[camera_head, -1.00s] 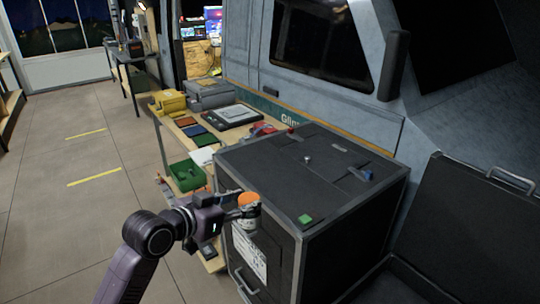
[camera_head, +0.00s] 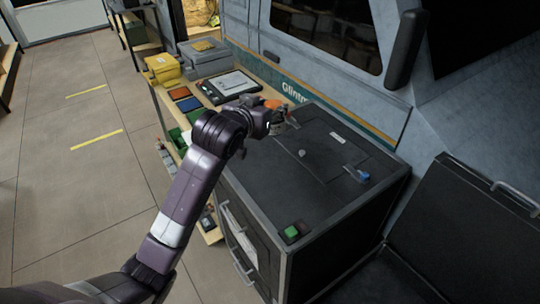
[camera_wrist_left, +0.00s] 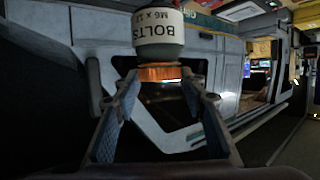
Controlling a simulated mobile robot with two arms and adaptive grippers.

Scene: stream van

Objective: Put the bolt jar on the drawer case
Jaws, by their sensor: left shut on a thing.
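The bolt jar has a white label reading "BOLTS M6 x 12" and an orange lid. In the left wrist view the jar (camera_wrist_left: 157,40) appears upside down, its lid between the two fingers of my left gripper (camera_wrist_left: 160,82). In the head view my left gripper (camera_head: 277,122) is shut on the jar, near the far left edge of the black drawer case's top; the orange lid (camera_head: 273,103) shows, the body is mostly hidden. I cannot tell whether the jar touches the case. The drawer case (camera_head: 262,195) has handles on its front. My right gripper is not in view.
On the case top are a green piece (camera_head: 292,232) at the near corner, a blue piece (camera_head: 362,176) at the right and a small grey knob (camera_head: 302,153). Much of the top is bare. A workbench with a yellow box (camera_head: 163,68) and a grey case (camera_head: 207,57) stands behind.

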